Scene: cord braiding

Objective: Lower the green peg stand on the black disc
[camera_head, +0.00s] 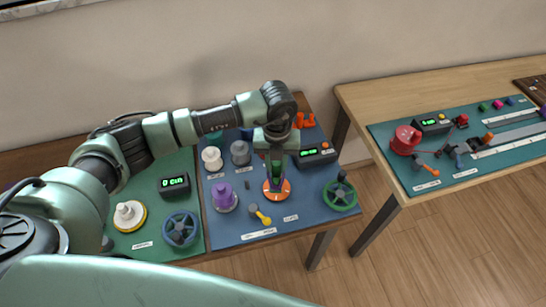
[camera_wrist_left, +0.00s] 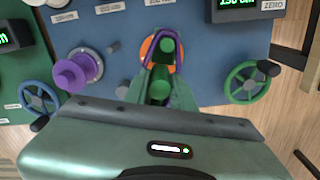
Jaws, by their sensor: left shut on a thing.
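My left gripper (camera_head: 276,178) points down over the blue board and is shut on a green peg stand (camera_wrist_left: 166,50), mostly hidden between the fingers. An orange disc (camera_head: 285,192) lies right under the fingertips; it also shows behind them in the left wrist view (camera_wrist_left: 147,45). I cannot tell whether the green peg stand touches the orange disc. I cannot make out a black disc in either view. My right gripper is not in view.
A purple peg stand (camera_head: 224,196), a grey one (camera_head: 240,153) and a white one (camera_head: 211,158) stand left of the gripper. A green handwheel (camera_head: 340,194), a yellow lever (camera_head: 260,215) and a black display box (camera_head: 316,157) are close by. A second table stands at right.

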